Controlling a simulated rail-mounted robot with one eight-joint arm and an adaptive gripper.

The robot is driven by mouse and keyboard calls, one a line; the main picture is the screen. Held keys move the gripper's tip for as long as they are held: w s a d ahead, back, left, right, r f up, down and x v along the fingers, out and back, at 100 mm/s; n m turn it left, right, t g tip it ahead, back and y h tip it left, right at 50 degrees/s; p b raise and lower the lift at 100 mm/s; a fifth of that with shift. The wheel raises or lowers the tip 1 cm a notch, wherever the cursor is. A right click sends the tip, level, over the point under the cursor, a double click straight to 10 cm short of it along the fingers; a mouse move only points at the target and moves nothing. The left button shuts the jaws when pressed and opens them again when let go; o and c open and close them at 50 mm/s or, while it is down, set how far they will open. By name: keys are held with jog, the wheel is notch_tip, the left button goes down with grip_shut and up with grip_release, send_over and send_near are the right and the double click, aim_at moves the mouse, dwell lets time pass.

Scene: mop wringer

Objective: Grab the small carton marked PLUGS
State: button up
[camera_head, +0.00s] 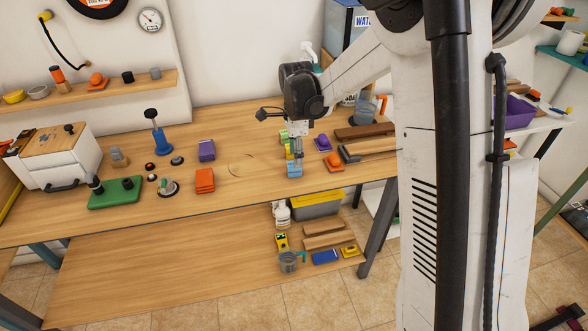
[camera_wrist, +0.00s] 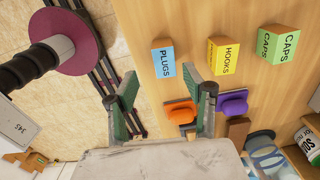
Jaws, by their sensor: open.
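The small blue carton marked PLUGS (camera_wrist: 163,65) stands on the wooden workbench. In the head view the same blue carton (camera_head: 294,171) is near the front edge of the bench, just below my gripper (camera_head: 296,152). In the wrist view my gripper (camera_wrist: 166,98) is open and empty, with its two green-padded fingers apart. The carton appears beyond the fingertips, in line with the gap between them, and not between the pads. A yellow carton marked HOOKS (camera_wrist: 222,56) and a green one marked CAPS (camera_wrist: 281,46) stand in a row to its right.
An orange item (camera_wrist: 181,114) and a purple item (camera_wrist: 233,106) lie close to the cartons; brown boards (camera_head: 366,131) lie to the right. Left on the bench are a purple block (camera_head: 207,150) and an orange stack (camera_head: 204,181). A lower shelf (camera_head: 180,275) holds several items.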

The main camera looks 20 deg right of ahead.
aim_at(294, 169)
jog(key=shift+w+a+f, duration=0.1)
jog(key=shift+w+f, duration=0.1)
jog(key=shift+f, duration=1.2)
jog(key=shift+w+a+f, duration=0.1)
jog(key=shift+w+f, duration=0.1)
jog(key=shift+f, duration=1.2)
grip_shut()
jog(key=shift+r, duration=0.1)
